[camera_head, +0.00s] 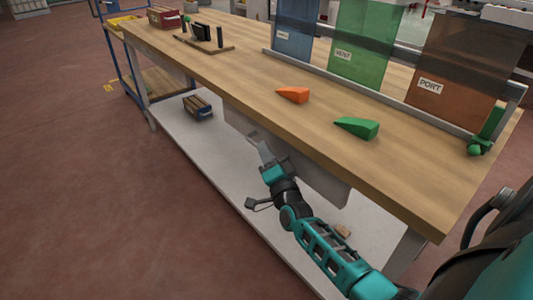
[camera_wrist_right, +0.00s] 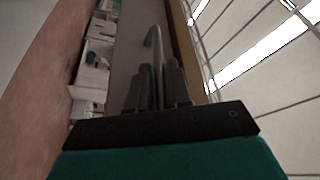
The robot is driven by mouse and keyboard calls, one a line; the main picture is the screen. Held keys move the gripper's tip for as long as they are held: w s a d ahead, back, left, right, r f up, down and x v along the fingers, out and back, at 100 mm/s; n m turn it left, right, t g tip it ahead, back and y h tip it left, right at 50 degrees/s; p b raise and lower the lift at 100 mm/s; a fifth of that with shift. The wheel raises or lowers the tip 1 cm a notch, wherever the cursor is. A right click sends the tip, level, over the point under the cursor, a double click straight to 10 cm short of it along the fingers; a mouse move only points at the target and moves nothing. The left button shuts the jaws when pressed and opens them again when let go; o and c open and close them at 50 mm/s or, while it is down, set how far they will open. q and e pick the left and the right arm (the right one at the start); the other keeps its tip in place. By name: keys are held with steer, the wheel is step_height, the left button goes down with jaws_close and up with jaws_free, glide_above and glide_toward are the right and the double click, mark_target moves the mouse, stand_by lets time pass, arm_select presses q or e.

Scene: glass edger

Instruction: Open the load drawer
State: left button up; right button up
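The load drawer appears as a grey box front (camera_head: 318,172) under the wooden bench top, behind my right arm. My right gripper (camera_head: 267,158) is at this grey front, below the bench's front edge. In the right wrist view a curved grey bar handle (camera_wrist_right: 153,45) runs between the two dark fingers of the right gripper (camera_wrist_right: 156,82). The fingers stand close together on both sides of the bar and appear shut on it. The exact contact is dark and hard to see. My left gripper is not in view.
The wooden bench top (camera_head: 240,75) holds an orange wedge (camera_head: 292,95), a green wedge (camera_head: 357,128) and labelled coloured panels behind. A grey lower shelf (camera_head: 205,140) carries a small crate (camera_head: 198,107). The red floor (camera_head: 80,200) in front of the bench is clear.

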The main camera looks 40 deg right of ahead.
steer(key=shift+c, duration=1.4)
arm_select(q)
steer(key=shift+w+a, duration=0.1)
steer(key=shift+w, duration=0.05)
arm_select(e)
jaws_close()
steer(key=shift+a, duration=0.1)
